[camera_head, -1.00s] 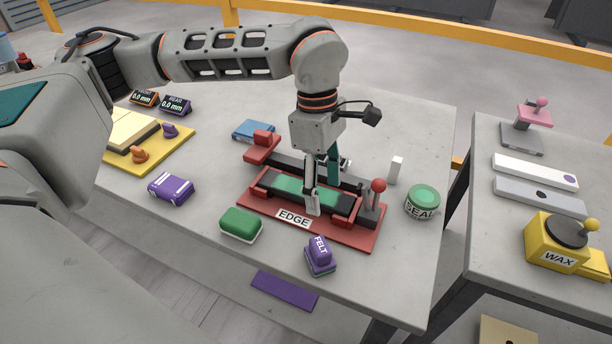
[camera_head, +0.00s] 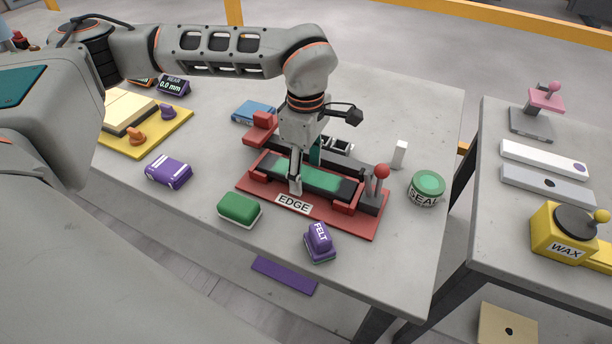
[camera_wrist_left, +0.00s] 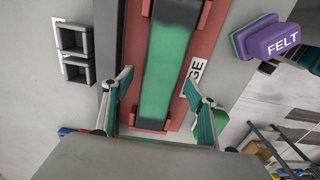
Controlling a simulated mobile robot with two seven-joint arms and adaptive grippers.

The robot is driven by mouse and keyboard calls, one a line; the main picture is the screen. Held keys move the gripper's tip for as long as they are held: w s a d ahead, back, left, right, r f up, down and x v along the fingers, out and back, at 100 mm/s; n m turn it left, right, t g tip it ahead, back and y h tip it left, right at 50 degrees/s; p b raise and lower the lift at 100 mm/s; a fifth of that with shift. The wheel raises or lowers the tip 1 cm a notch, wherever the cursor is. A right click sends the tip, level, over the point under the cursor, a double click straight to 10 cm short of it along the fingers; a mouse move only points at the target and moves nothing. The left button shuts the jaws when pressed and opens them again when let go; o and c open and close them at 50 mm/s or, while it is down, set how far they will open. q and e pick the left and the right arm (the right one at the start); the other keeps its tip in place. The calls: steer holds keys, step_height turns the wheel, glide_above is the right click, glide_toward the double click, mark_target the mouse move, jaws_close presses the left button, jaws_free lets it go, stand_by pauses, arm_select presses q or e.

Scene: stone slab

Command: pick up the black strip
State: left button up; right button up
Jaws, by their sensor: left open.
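The black strip (camera_head: 346,188) lies in the red fixture labelled EDGE (camera_head: 358,222), with a green coating over its middle and dark ends. In the left wrist view the black strip (camera_wrist_left: 179,12) runs up the middle, between red clamp blocks. My left gripper (camera_head: 305,171) points down over the left part of the strip, with one finger on each side of it. In the wrist view the fingers of my left gripper (camera_wrist_left: 160,80) are wide apart, and no grip on the strip shows. The fingers hide part of the strip in the head view. My right gripper is not in view.
A red-knobbed lever (camera_head: 381,172) stands at the fixture's right end. A green block (camera_head: 240,208), purple FELT block (camera_head: 320,240) and SEAL tin (camera_head: 427,187) stand nearby. A second table (camera_head: 500,240) is at right, past a gap.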

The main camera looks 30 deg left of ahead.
arm_select(q)
steer(key=c, duration=1.6)
steer(key=shift+o, duration=0.2)
steer(key=shift+r, duration=0.1)
